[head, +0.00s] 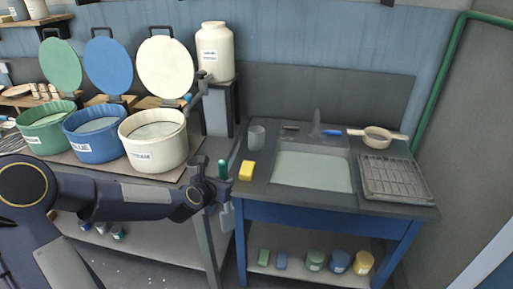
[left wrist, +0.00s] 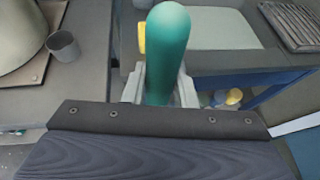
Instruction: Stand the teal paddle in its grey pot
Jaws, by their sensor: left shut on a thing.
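My left gripper (head: 223,184) is shut on the teal paddle (head: 222,168), held upright in the air in front of the gap between the two benches. In the left wrist view its rounded teal end (left wrist: 168,50) stands between the fingers. The part below the grip is mostly hidden. A grey pot (head: 256,137) stands upright on the sink bench, behind the yellow sponge. A grey cup-shaped pot (left wrist: 63,45) shows in the left wrist view on the left bench near the cream bucket. I cannot tell which is the paddle's. My right gripper is not in view.
A yellow sponge (head: 246,171) lies at the sink bench's left front. The sink (head: 313,171), a strainer (head: 377,138) and a drying rack (head: 395,178) are to the right. Green (head: 48,131), blue (head: 92,134) and cream (head: 155,143) buckets stand on the left bench.

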